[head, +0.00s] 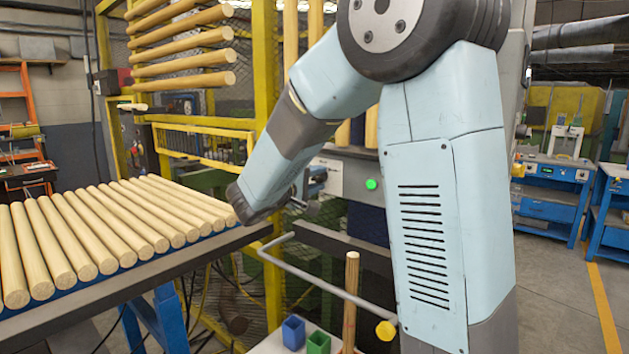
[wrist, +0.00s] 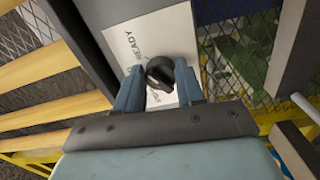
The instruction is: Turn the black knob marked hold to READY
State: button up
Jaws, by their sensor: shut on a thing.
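The black knob (wrist: 160,73) is on a white label plate (wrist: 172,35) in the wrist view. The word READY (wrist: 137,47) is printed up and left of the knob. More lettering beside and below the knob is partly hidden by my fingers. My gripper (wrist: 159,84) has one blue-grey finger on each side of the knob and is shut on it. I cannot tell which mark the knob points at. In the head view my gripper (head: 312,183) is at the dark control box, in front of its white plate (head: 330,176); the knob is not clear there.
A green lamp (head: 371,184) glows on the box right of the plate. Wooden rods lie on a table (head: 150,268) at the left. A grey rail (head: 318,281), an upright rod (head: 350,300) and blue (head: 293,332) and green (head: 318,343) bins stand below. Yellow-framed mesh is behind.

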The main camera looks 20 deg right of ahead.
jog(key=shift+f, duration=0.25)
dwell(0.3)
jog(key=o, duration=1)
jog(key=shift+r+m, duration=0.15)
jog(key=shift+m, duration=0.15)
jog(key=shift+o, duration=0.2)
jog(key=v, duration=1.3)
jog(key=shift+s+a, duration=0.2)
jog(key=shift+a, duration=0.15)
